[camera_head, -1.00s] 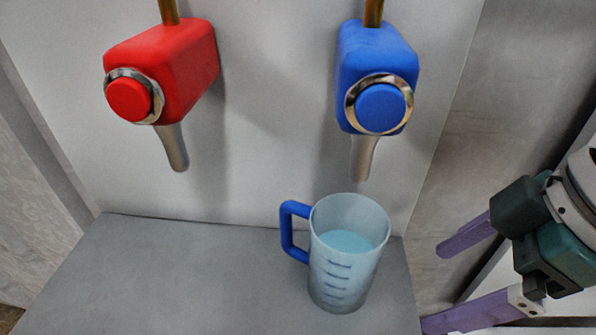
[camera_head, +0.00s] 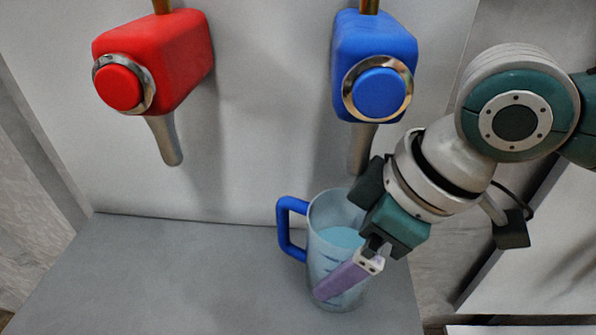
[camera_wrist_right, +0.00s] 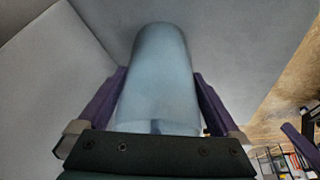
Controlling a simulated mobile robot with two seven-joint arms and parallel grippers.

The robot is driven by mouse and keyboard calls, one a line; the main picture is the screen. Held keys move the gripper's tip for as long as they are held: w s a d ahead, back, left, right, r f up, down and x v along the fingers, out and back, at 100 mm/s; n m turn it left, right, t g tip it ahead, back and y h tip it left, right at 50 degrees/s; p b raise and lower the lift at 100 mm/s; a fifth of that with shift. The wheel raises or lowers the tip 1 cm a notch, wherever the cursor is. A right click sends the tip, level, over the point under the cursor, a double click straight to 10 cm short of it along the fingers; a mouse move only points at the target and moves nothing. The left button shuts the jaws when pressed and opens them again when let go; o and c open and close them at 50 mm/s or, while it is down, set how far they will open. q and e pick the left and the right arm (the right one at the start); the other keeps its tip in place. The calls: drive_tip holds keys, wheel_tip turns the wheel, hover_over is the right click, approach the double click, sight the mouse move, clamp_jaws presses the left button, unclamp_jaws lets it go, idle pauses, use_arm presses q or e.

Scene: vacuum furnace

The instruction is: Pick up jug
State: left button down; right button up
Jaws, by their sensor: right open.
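The jug (camera_head: 322,214) is translucent light blue with a dark blue handle and dark level marks, and it holds some blue liquid. It stands upright on the grey counter below the blue tap. My right gripper (camera_head: 335,275) is at the jug from the right, with one purple finger in front of it; the other finger is hidden in the head view. In the right wrist view, the jug (camera_wrist_right: 158,75) lies between the two purple fingers of the open right gripper (camera_wrist_right: 160,98). Whether the fingers touch it is unclear. My left gripper is not in view.
The blue tap (camera_head: 375,60) hangs above the jug, its spout close to my right gripper. A red tap (camera_head: 155,60) hangs to the left. The grey counter (camera_head: 180,275) is clear left of the jug.

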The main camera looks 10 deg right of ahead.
drive_tip(key=shift+c, duration=0.2)
drive_tip(key=shift+r, duration=0.1)
clamp_jaws()
idle(0.5)
